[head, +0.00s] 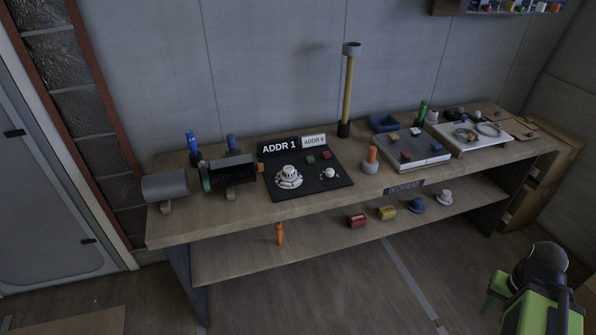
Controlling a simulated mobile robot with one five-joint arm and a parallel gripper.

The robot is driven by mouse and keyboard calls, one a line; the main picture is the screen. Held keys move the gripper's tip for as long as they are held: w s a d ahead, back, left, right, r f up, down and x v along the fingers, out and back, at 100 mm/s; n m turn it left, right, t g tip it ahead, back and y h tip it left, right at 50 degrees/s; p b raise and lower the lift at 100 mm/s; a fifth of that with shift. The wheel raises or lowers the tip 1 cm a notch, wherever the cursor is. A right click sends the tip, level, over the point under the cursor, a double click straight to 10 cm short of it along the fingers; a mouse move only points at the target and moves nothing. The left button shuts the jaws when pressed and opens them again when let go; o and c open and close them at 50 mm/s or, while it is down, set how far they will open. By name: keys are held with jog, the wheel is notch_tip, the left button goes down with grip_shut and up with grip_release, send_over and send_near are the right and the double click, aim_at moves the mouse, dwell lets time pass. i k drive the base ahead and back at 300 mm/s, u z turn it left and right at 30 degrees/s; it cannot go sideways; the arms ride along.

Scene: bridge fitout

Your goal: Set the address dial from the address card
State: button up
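A white round dial (289,176) with a raised knob sits on the front left of a black panel (308,186) on the workbench. Its setting is too small to read. A black sign (279,147) reading "ADDR 1" stands at the panel's back left. Beside it is a white card (314,141) that seems to read "ADDR 6", though the last character is unclear. A smaller white knob (328,173) and small red and green blocks are also on the panel. My gripper is not recognisable in the head view.
Left of the panel are a dark cylinder device (233,171) and a grey cylinder (166,186). Right are an orange-topped peg (371,160) and a grey case (411,150). A yellow post (347,90) rises behind. A green and black object (540,290) is at lower right. Floor in front is clear.

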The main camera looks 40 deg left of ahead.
aim_at(329, 173)
jog(key=u, duration=2.5)
jog(key=i, duration=1)
jog(key=z, duration=0.1)
